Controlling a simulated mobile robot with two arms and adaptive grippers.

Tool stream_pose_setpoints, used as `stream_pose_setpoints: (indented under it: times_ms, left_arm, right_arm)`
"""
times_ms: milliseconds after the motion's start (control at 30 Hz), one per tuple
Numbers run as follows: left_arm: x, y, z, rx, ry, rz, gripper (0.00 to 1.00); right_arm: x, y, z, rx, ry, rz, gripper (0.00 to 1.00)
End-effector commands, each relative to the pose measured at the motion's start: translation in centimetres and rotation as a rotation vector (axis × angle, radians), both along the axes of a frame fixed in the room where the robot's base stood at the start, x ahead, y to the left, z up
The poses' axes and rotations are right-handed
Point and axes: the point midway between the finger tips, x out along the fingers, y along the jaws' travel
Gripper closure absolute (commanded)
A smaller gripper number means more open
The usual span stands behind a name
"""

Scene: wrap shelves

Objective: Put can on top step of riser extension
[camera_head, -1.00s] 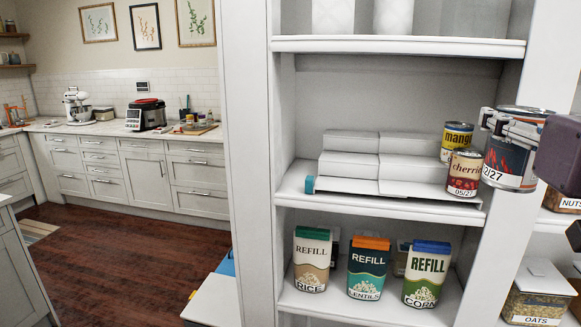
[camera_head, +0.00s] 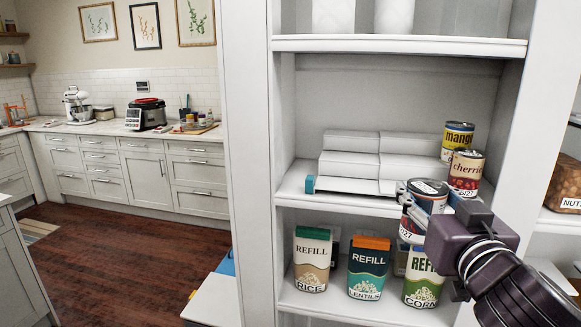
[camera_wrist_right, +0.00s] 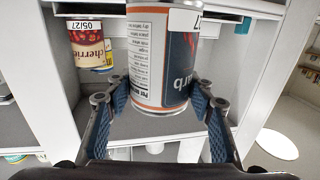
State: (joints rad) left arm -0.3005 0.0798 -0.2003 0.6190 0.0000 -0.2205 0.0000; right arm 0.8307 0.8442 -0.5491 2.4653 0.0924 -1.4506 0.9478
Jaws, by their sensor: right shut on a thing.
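In the right wrist view the can (camera_wrist_right: 160,55) stands between the two blue-padded fingers. The stepped white riser (camera_head: 352,160) stands on the middle shelf, and its white extension (camera_head: 410,172) lies to its right. A mango can (camera_head: 457,140) and a cherries can (camera_head: 466,172) stand at its right end. My left gripper is not in view.
The middle shelf (camera_head: 300,185) has an upright wall on its right. Refill boxes of rice (camera_head: 312,260), lentils (camera_head: 368,268) and corn (camera_head: 420,285) stand on the shelf below. The space above the riser is clear up to the upper shelf (camera_head: 400,44).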

Motion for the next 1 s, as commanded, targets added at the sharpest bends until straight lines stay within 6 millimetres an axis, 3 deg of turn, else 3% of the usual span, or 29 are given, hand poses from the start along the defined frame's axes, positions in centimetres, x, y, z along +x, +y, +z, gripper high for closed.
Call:
stream_pose_setpoints:
  times_ms: [467, 1000]
  left_arm:
    - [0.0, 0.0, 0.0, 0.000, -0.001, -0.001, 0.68]
    - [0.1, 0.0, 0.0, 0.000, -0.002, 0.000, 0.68]
  right_arm:
    - [-0.6, 1.3, -8.3, 0.002, 0.004, 0.016, 0.86]
    - [-3.9, 2.3, -16.4, 0.002, 0.004, 0.017, 0.86]
